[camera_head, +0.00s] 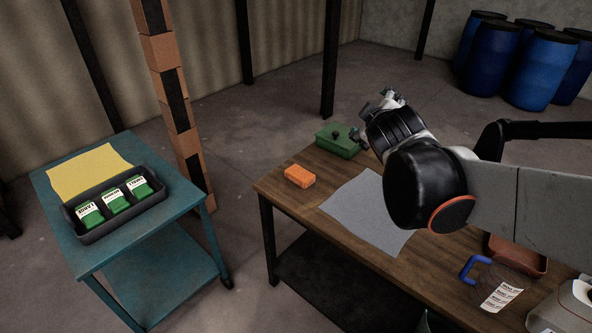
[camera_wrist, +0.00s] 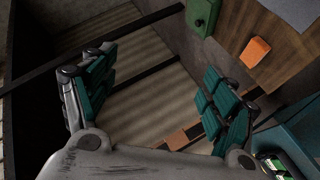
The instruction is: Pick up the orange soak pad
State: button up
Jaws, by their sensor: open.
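The orange soak pad (camera_head: 300,176) is a small block lying flat on the wooden table (camera_head: 274,187), near its left end. It also shows in the wrist view (camera_wrist: 257,51), at the upper right, outside the space between my fingers. My gripper (camera_head: 372,113) is raised above the table's far side, to the right of the pad and apart from it. In the wrist view my gripper (camera_wrist: 155,90) is open and empty, with teal finger pads wide apart. Nothing hides the pad in either view.
A green box (camera_head: 339,141) stands behind the pad and a grey mat (camera_head: 366,211) lies to its right. A blue handle (camera_head: 474,268) and a reddish tray (camera_head: 520,255) are at the table's right. A teal cart (camera_head: 62,230) with a dark tray (camera_head: 97,236) stands left, across a gap.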

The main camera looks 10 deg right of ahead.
jog(key=w+f+n+t+y, duration=0.1)
jog(key=w+n+t+y, duration=0.45)
jog(key=w+n, duration=1.25)
notch_tip(320, 180, down, 15)
jog(key=w+a+n+g+y, duration=0.2)
jog(key=n+y, duration=0.3)
jog(key=n, duration=0.6)
jog(key=n+g+y, duration=0.2)
jog(key=n+g, duration=0.3)
jog(key=n, duration=0.2)
send_near(302, 174)
jog(key=b+x, duration=0.1)
jog(key=x, duration=0.2)
jog(key=shift+a+f, duration=0.2)
jog(key=shift+b+x, duration=1.45)
jog(key=shift+x, duration=1.7)
jog(key=shift+d+r, duration=0.1)
jog(key=shift+r, duration=0.05)
jog(key=c, duration=1.1)
